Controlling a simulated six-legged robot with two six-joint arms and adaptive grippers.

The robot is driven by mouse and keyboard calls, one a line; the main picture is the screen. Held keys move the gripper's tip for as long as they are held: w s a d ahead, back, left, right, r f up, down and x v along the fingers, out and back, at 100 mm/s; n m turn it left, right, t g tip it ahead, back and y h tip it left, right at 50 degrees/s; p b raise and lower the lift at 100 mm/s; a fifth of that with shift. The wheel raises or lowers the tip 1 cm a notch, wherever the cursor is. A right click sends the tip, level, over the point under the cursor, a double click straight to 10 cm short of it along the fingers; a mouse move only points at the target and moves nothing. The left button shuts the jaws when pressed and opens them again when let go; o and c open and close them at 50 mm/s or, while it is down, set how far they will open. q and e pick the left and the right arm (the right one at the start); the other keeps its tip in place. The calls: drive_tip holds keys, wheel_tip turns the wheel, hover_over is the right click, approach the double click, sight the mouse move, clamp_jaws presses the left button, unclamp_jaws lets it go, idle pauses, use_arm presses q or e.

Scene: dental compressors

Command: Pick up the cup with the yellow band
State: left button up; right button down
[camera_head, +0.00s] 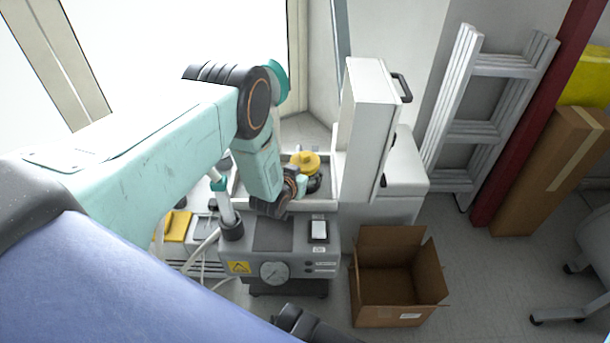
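No cup with a yellow band can be clearly made out. A round yellow-topped thing with a dark lower part (305,162) stands in the machine behind my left wrist; I cannot tell whether it is the cup. My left arm comes in from the left and bends down over the grey compressor (290,240). The arm's dark end is beside and in front of the yellow-topped thing. The fingers of my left gripper cannot be made out, nor whether they hold anything. My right gripper is not visible; a dark part shows at the bottom edge.
An open, empty-looking cardboard box (395,285) stands on the floor right of the compressor. A white cabinet with its panel raised (368,130) stands behind it. A ladder (485,110), a red post (535,110) and a tall carton (555,170) are at right. Floor between is clear.

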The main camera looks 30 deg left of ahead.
use_arm(q)
drive_tip(key=shift+w, duration=0.1)
drive_tip(key=c, duration=0.5)
drive_tip(key=shift+r, duration=0.1)
